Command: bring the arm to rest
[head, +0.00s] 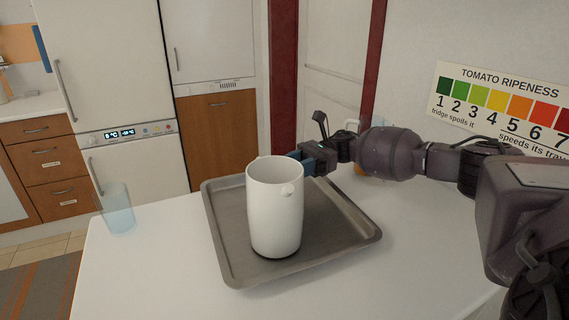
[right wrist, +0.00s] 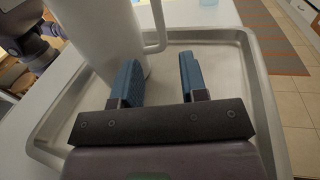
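A white jug (head: 275,210) stands upright on a grey metal tray (head: 345,240) on the white table. My right gripper (head: 308,160) is behind the jug in the head view, partly hidden by it. In the right wrist view the right gripper (right wrist: 160,78) is open, with two blue fingers apart and nothing between them. The jug (right wrist: 100,35) stands close to the left finger there; I cannot tell whether they touch. Its handle (right wrist: 158,28) shows just beyond the fingertips. My left gripper is in neither view.
A translucent blue glass (head: 117,210) stands at the table's left edge. A small orange object (head: 359,170) is partly hidden behind my right arm. A tomato ripeness chart (head: 505,105) hangs on the wall. The table (head: 160,270) is clear in front of the tray.

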